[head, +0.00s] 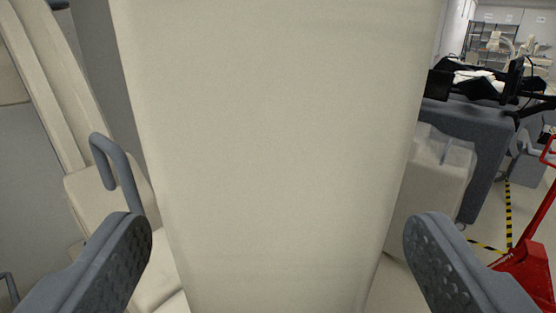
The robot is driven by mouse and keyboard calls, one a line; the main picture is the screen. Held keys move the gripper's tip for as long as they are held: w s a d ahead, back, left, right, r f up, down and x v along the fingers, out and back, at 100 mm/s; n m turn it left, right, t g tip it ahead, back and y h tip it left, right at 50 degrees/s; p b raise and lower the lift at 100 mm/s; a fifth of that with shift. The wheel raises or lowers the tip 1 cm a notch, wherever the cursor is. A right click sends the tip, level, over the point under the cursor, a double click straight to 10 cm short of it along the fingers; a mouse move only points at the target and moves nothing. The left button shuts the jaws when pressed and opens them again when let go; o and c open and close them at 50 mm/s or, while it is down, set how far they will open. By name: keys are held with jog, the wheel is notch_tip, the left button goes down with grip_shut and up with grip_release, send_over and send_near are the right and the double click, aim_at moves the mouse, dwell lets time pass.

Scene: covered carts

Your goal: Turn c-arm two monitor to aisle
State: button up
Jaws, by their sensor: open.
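A large cream-coloured panel (275,140) fills the middle of the head view, very close. It looks like part of a c-arm or its cart, but I cannot tell which part. No monitor screen can be made out on it. My gripper (278,255) is open, with one dark padded finger at the lower left and the other at the lower right. The panel shows between the fingers; I cannot tell whether they touch it. A grey looped handle (117,172) stands just above the left finger, beside a cream curved arm (55,95).
A blue-grey covered cart (470,135) with dark equipment on top stands at the right. A red pallet-jack-like frame (530,255) stands at the right edge, near yellow-black floor tape (508,215). Shelving (492,42) is far back. Some pale floor shows at right.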

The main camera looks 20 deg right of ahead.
jog(key=shift+p+x, duration=0.65)
jog(key=shift+x, duration=1.05)
jog(key=c, duration=1.4)
jog(key=shift+a, duration=0.1)
